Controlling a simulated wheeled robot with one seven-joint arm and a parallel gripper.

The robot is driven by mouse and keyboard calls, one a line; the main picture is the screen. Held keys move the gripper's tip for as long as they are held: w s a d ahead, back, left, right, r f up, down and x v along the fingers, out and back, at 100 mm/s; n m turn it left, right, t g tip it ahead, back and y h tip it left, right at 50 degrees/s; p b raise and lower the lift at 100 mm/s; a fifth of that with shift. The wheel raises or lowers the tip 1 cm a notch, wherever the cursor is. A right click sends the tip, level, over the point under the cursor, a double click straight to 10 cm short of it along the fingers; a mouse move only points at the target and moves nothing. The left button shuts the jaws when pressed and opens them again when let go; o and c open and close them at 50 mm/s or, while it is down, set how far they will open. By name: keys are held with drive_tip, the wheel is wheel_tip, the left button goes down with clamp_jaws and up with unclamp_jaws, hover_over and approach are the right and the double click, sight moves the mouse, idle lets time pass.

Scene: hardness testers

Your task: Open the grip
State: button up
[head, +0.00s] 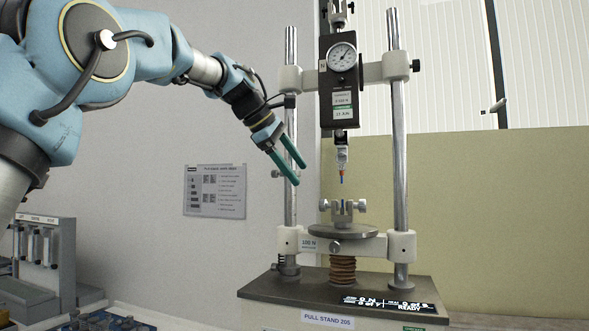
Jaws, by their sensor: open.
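The pull stand (345,290) stands on the right, with two steel columns and a dark force gauge with a round dial (342,56). Its lower grip (343,208), a small metal clamp with a round knob on each side, sits on a round grey plate (343,231); a small blue piece shows between its jaws. Above hangs a thin blue and orange piece (341,171) under the gauge, apart from the lower grip. My gripper (300,174), with two green fingers, is open and seems empty, up and left of the lower grip, near the left column.
A display strip (388,303) on the stand's base reads READY. A poster (214,191) is on the wall. Equipment with clear tubes (37,245) stands at lower left. The stand's left column (291,120) appears close to my fingers.

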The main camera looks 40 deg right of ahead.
drive_tip(key=m+t+h+b, duration=0.25)
drive_tip(key=h+b, duration=0.45)
drive_tip(key=b, duration=1.5)
approach(322, 206)
drive_tip(key=shift+t, duration=0.25)
drive_tip(key=p+x, duration=0.1)
drive_tip(key=x, duration=0.2)
drive_tip(key=p+x, duration=0.2)
drive_tip(key=x, duration=0.1)
drive_tip(key=p+x, duration=0.1)
drive_tip(key=x, duration=0.3)
drive_tip(key=shift+w+r, duration=0.2)
drive_tip(key=shift+w, duration=0.1)
drive_tip(key=shift+w+d+f+p, duration=0.1)
drive_tip(key=shift+d+f+p, duration=0.2)
drive_tip(key=shift+d, duration=0.2)
drive_tip(key=shift+c, duration=0.3)
clamp_jaws()
